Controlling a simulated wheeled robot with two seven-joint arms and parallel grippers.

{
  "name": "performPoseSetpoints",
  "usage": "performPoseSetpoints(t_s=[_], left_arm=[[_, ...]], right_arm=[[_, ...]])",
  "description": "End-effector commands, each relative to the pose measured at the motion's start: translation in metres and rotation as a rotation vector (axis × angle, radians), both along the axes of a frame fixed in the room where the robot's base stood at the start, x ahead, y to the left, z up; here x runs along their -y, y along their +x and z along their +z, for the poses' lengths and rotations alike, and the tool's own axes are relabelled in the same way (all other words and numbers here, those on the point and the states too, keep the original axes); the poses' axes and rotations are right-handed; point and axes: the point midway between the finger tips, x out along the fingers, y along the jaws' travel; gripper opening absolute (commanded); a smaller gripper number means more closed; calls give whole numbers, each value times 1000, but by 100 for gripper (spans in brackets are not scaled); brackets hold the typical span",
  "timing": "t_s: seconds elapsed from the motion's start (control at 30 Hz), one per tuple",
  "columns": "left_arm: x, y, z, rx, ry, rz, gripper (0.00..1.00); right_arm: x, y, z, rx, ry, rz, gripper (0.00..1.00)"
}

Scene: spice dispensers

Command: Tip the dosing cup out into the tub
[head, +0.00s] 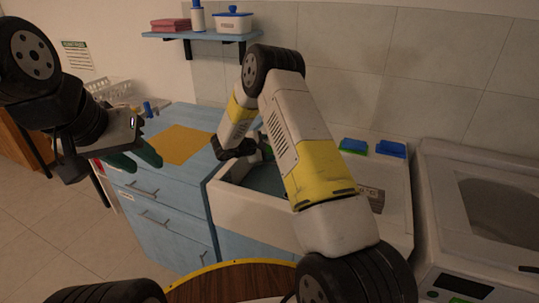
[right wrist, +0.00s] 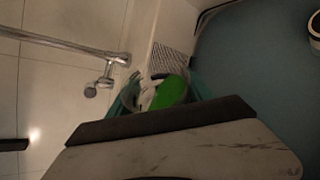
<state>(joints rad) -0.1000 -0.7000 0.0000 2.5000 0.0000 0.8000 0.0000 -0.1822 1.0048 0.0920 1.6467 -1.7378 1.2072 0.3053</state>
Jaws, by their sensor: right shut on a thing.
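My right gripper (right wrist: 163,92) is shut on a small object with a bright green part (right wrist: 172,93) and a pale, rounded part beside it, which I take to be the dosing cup. My gripper body hides much of it, so its contents and tilt cannot be told. In the head view my right arm reaches over the sink (head: 238,205) and mostly hides this gripper. My left gripper (head: 136,160) is open and empty, its green fingers apart, left of the blue cabinet. A white round container with a dark inside (right wrist: 315,30), cut off at the right wrist view's edge, may be the tub.
A metal tap (right wrist: 75,45) runs along the tiled wall close to my right gripper. Green and blue sponges (head: 390,149) lie on the sink's right back edge. A wall shelf (head: 200,36) is above.

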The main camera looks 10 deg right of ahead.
Motion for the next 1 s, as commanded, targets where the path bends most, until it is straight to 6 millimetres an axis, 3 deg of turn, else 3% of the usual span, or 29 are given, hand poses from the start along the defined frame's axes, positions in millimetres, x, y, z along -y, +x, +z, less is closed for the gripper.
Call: performPoseSetpoints(t_s=[1.0], left_arm=[[0,0,0,0,0,0,36]], right_arm=[[0,1,7,125,60,-1,11]])
